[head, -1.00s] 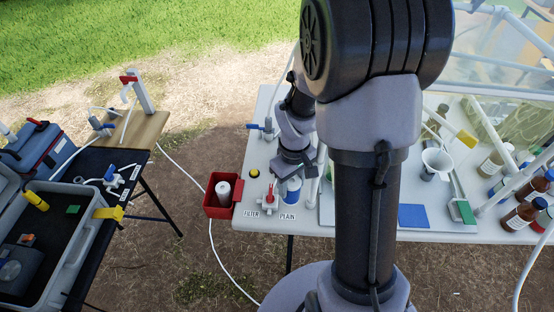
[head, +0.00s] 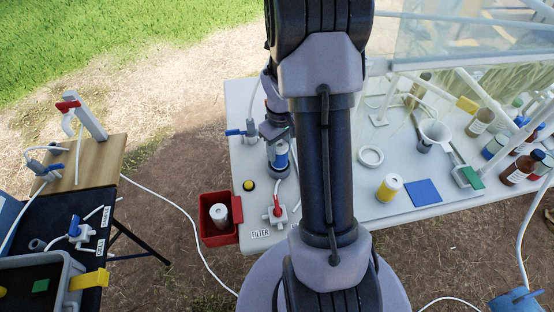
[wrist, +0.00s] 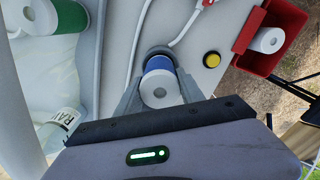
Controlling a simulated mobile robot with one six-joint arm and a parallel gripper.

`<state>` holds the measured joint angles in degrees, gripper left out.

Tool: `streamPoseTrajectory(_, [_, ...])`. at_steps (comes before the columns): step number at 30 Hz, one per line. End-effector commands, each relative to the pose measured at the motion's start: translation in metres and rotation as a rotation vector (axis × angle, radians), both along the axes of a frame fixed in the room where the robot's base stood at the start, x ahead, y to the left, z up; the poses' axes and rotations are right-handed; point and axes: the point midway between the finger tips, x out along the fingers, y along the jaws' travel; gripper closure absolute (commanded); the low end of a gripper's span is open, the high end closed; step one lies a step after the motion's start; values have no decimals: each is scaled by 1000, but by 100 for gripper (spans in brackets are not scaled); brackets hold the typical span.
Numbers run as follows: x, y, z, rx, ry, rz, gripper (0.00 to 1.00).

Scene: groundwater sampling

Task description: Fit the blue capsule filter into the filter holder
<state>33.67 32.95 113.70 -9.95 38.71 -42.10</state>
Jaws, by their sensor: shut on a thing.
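The blue capsule filter (head: 281,160), white with a blue band, is held by my gripper (head: 278,146) over the left part of the white table. A dark grey ring, seemingly the filter holder (wrist: 157,50), shows behind the filter's far end. In the head view the holder (head: 279,174) shows just below the filter, in line with it. I cannot tell whether the filter's lower end is inside it.
A red-handled valve (head: 278,212) and a yellow button (head: 249,185) are close by. A red bin (head: 218,237) holding a white cylinder hangs at the table edge. A yellow-banded cylinder (head: 389,187) and a white ring (head: 370,156) stand to the right. The blue mat (head: 423,192) is bare.

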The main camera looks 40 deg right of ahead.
Motion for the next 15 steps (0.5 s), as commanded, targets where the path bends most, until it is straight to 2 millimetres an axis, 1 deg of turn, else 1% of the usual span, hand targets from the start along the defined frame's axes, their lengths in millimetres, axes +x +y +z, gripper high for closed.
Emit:
streamPoseTrajectory(1, [-1,1,-16,1,2,0,95])
streamPoseTrajectory(3, [-1,1,-31,1,2,0,95])
streamPoseTrajectory(4, [0,0,-34,1,2,0,95])
streamPoseTrajectory(10, [0,0,-31,-1,0,0,95])
streamPoseTrajectory(14, [0,0,-35,0,0,0,95])
streamPoseTrajectory(15, [0,0,-35,0,0,0,51])
